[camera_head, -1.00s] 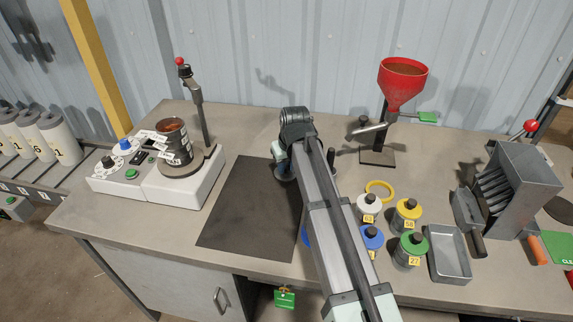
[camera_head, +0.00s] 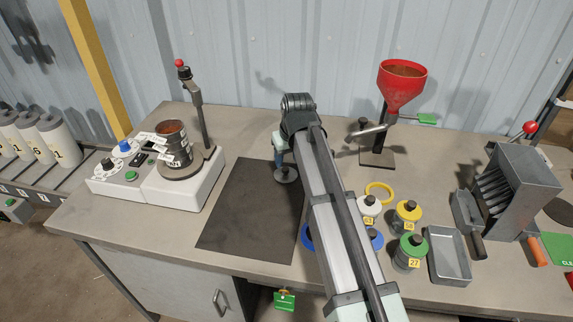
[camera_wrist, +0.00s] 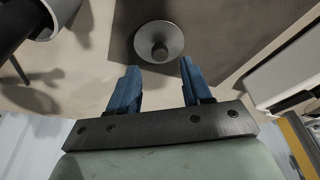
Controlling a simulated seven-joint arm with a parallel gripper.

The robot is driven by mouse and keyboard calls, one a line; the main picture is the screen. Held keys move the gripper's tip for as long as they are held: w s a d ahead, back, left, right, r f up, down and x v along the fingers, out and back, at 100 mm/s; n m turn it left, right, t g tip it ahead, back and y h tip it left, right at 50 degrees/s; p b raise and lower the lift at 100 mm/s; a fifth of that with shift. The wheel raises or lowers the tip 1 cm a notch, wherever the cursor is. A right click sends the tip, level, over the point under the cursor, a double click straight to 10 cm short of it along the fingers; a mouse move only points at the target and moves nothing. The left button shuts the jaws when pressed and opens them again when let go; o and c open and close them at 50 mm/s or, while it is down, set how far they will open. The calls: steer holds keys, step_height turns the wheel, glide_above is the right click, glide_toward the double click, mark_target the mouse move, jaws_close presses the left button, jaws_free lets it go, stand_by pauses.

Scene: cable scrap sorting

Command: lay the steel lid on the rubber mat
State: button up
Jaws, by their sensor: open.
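The steel lid (camera_head: 288,176) is a round grey disc with a knob on top. It lies flat at the far right corner of the dark rubber mat (camera_head: 245,215). In the wrist view the lid (camera_wrist: 172,32) appears to overlap the mat's edge (camera_wrist: 225,55), with its knob facing me. My gripper (camera_head: 281,160) is just above the lid in the head view. In the wrist view its two blue fingers (camera_wrist: 158,75) are spread apart with nothing between them, and the lid is beyond their tips. My arm hides part of the mat's right side.
A red funnel (camera_head: 402,85) on a stand is behind right. Several canisters with coloured tops and a yellow ring (camera_head: 380,190) are right of my arm, beside a metal tray (camera_head: 449,258). A white machine (camera_head: 185,185) stands left. Most of the mat is clear.

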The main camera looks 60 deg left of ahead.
steer(key=v, duration=0.7)
